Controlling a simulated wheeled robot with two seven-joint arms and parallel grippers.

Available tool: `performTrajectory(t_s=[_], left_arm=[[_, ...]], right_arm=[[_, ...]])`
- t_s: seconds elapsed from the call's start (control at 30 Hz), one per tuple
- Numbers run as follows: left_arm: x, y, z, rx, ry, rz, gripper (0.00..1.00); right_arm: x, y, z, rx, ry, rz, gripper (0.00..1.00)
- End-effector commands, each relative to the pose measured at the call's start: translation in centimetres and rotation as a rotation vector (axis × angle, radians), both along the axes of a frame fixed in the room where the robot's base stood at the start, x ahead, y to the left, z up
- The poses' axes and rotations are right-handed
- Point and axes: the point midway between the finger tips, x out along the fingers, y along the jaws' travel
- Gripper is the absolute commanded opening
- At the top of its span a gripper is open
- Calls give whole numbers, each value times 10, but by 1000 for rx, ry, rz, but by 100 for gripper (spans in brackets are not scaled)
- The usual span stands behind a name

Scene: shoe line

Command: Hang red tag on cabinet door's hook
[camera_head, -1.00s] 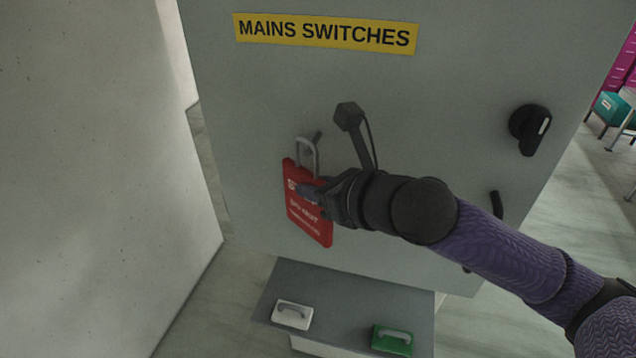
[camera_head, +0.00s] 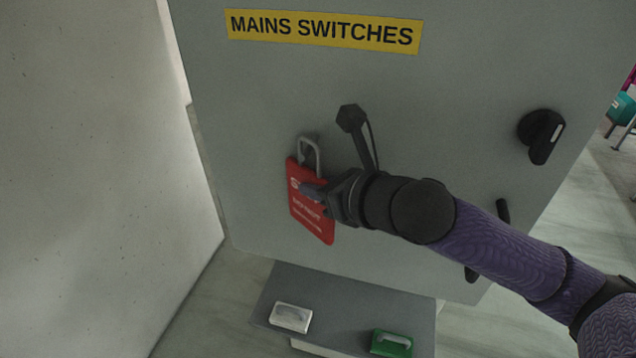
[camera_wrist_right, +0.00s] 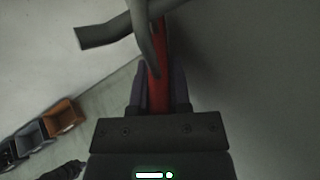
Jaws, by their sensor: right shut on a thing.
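The red tag (camera_head: 311,222) is a flat plate with white lettering and a grey shackle (camera_head: 308,143) at its top. It hangs upright in front of the grey cabinet door (camera_head: 430,90). My right gripper (camera_head: 320,192) is shut on the tag's right side; the wrist view shows the red edge (camera_wrist_right: 158,62) between its purple fingers. The hook (camera_head: 311,157) shows dark within the shackle's opening. In the wrist view the grey hook (camera_wrist_right: 103,33) crosses at the shackle (camera_wrist_right: 144,38), its free end sticking out left. I cannot tell whether the shackle rests on it. My left gripper is out of view.
A black rotary switch (camera_head: 541,134) and a dark knobbed part (camera_head: 351,118) stick out from the door. Below, a grey shelf (camera_head: 340,300) holds a white tag (camera_head: 291,317) and a green tag (camera_head: 391,343). A pale wall (camera_head: 90,170) stands at left.

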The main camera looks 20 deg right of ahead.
Motion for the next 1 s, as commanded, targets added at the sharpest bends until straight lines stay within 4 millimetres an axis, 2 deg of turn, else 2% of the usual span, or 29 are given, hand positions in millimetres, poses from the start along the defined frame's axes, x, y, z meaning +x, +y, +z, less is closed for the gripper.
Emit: performTrajectory(t_s=[0.17, 0.2, 0.4, 0.87, 1.0], left_arm=[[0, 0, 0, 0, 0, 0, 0], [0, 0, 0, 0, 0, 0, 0], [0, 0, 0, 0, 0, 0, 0], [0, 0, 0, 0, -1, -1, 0], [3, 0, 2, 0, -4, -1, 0]], right_arm=[[0, 0, 1, -1, -3, -1, 0], [0, 0, 1, -1, -3, -1, 25], [0, 0, 1, -1, -1, -1, 64], [0, 0, 0, -2, -1, -1, 64], [0, -4, 9, -4, -4, -9, 64]])
